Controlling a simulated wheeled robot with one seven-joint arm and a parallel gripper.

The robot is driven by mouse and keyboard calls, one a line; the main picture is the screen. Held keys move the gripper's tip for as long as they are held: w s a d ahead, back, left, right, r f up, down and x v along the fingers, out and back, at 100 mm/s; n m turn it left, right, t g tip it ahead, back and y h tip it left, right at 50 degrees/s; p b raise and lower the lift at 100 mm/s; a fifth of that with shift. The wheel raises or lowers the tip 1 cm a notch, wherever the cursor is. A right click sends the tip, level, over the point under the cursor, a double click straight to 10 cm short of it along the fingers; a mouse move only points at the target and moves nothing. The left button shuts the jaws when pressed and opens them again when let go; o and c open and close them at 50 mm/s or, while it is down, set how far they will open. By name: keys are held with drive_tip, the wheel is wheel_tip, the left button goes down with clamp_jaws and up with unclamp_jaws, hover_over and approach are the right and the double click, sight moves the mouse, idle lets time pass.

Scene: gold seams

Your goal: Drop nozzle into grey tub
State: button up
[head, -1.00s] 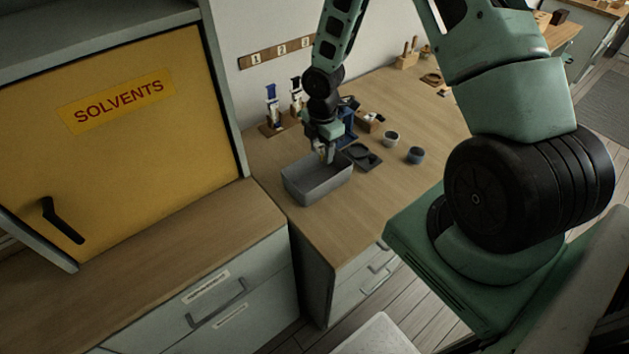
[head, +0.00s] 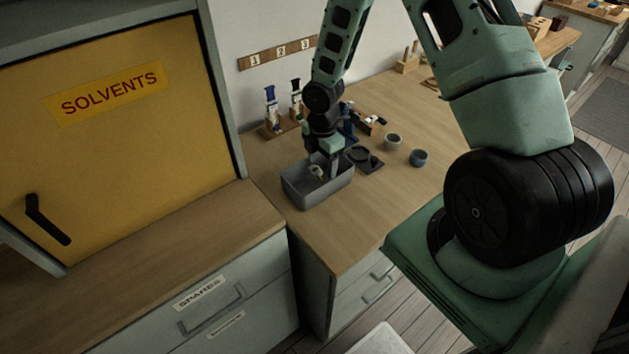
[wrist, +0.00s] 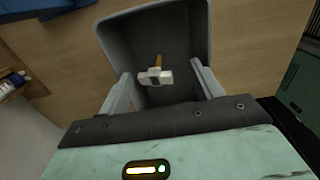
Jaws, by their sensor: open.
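The grey tub (head: 316,195) stands on the wooden worktop near its left end. The nozzle (wrist: 155,77), pale with a yellow-brown tip, shows in the wrist view against the tub's dark inside, between my spread fingers and touching neither. In the head view the nozzle (head: 317,171) is a small pale spot within the tub's opening. I cannot tell whether it rests on the tub floor or is in the air. My gripper (head: 329,172) is open and empty, pointing down over the tub; the wrist view shows both fingers (wrist: 162,90) apart at its mouth.
A dark tray (head: 368,161) lies just right of the tub. A rack with syringe-like items (head: 271,118) is behind. The yellow solvents cabinet (head: 105,130) rises at the left.

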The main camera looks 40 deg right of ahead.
drive_tip(key=shift+w, duration=0.1)
wheel_tip(320, 180, up, 18)
drive_tip(key=shift+f, duration=0.25)
drive_tip(key=shift+a, duration=0.1)
idle(0.4)
drive_tip(key=s+a+r+m, duration=0.2)
drive_tip(key=s+a, duration=0.2)
drive_tip(key=a, duration=0.4)
drive_tip(key=s+a+r+m, duration=0.25)
drive_tip(key=s+a, duration=0.25)
drive_tip(key=a, duration=0.3)
drive_tip(key=s+a+r+m, duration=0.1)
drive_tip(key=s+a+m, duration=0.2)
drive_tip(key=s, duration=0.4)
drive_tip(key=s+a+r+m, duration=0.2)
drive_tip(key=s+a, duration=0.3)
drive_tip(key=s, duration=0.3)
drive_tip(key=shift+s+a+m+y, duration=0.2)
drive_tip(key=shift+m+y, duration=0.1)
drive_tip(key=shift+m, duration=0.25)
drive_tip(key=shift+d, duration=0.15)
